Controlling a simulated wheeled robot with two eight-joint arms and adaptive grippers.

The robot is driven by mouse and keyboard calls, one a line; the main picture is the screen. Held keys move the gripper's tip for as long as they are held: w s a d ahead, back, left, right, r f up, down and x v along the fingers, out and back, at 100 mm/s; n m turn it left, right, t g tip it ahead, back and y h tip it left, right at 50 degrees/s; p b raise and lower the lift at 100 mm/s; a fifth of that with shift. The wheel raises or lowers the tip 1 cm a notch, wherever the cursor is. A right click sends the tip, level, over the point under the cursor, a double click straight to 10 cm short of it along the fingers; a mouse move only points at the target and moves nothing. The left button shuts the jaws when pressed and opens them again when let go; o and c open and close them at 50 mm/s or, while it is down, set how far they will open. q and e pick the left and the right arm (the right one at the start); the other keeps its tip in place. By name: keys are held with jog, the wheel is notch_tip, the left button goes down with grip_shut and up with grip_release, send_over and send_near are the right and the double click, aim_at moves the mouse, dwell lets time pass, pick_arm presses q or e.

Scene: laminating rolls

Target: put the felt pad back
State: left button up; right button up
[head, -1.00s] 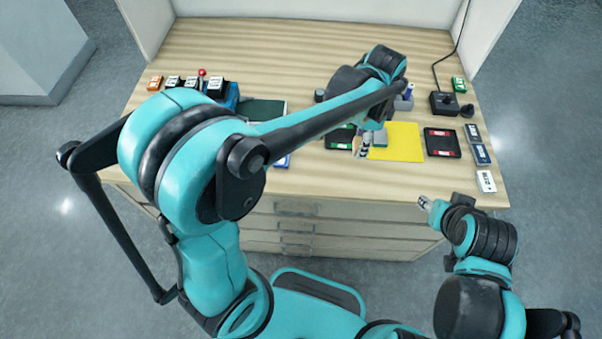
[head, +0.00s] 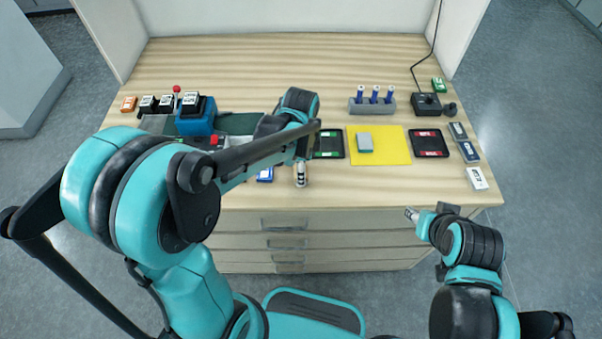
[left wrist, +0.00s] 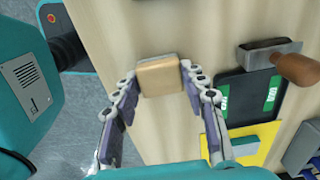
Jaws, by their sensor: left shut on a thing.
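My left gripper (left wrist: 160,78) is shut on a tan, flat-topped block (left wrist: 160,76) with a grey edge, held between its fingertips in the left wrist view. I take this block for the felt pad, though its material cannot be made out. In the head view the left gripper (head: 300,178) is over the front part of the bench, left of the yellow sheet; the block is hard to see there. A grey and green block (head: 365,142) lies on the yellow sheet (head: 394,150). My right gripper (head: 411,215) is low, in front of the bench; its jaws are too small to judge.
A black tray with green labels (head: 330,143) lies left of the yellow sheet, and one with red labels (head: 429,142) right of it. A wooden-handled tool (left wrist: 296,68) is beside the green-labelled tray. A grey holder (head: 373,107) with blue-topped items stands behind. A blue stand (head: 197,121) is left.

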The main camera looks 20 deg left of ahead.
pick_arm(q)
jog(key=shift+f, duration=0.35)
jog(key=shift+f, duration=0.25)
jog(key=o, duration=1.1)
jog(key=shift+r, duration=0.15)
